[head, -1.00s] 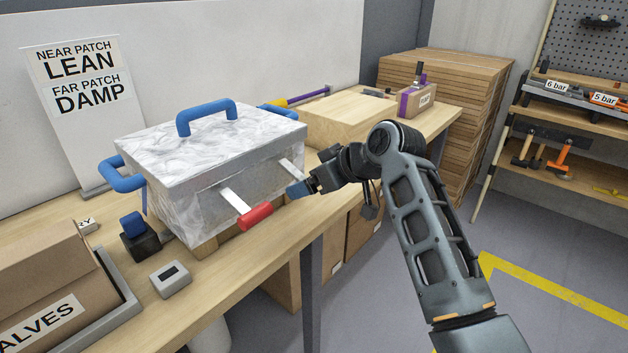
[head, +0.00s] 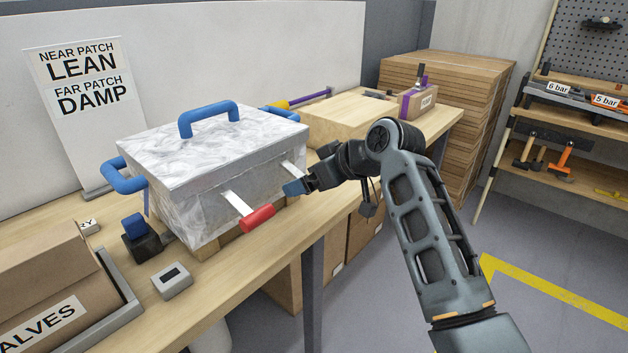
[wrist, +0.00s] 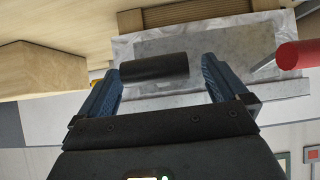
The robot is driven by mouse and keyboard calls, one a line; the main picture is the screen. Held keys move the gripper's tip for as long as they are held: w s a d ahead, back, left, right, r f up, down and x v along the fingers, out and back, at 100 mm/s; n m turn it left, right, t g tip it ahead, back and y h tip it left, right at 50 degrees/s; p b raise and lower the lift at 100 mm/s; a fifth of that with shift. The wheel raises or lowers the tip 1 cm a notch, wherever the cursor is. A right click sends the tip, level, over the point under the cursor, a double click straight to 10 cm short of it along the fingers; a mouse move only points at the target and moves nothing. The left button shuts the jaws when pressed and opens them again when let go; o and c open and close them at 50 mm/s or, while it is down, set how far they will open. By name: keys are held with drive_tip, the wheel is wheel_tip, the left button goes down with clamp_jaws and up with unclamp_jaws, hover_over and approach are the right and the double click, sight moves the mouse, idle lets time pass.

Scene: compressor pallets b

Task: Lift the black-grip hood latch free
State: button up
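The silver hood (head: 215,165) with blue handles sits on the bench. Its front has two latches with pale arms. The left latch has a red grip (head: 258,219), also in the wrist view (wrist: 298,54). The right latch's arm (head: 292,171) shows in the head view, but its grip is hidden behind my gripper (head: 293,188). The wrist view shows that black grip (wrist: 154,67) lying crosswise in front of the hood's face. My gripper (wrist: 160,74) is open, its blue fingers spread towards either end of the black grip. I cannot tell whether they touch it.
A wooden block (head: 350,118) stands right of the hood, close to my wrist. A small grey box (head: 172,281), a black-and-blue item (head: 138,238) and a carton (head: 45,285) stand at the left. The floor in front of the bench's right side is clear.

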drive_tip(key=shift+s+d+f, duration=0.1)
drive_tip(key=shift+d+f, duration=0.1)
drive_tip(key=v, duration=0.7)
drive_tip(key=shift+r+b, duration=0.4)
drive_tip(key=shift+b, duration=0.05)
drive_tip(key=shift+d, duration=0.1)
drive_tip(key=shift+c, duration=0.4)
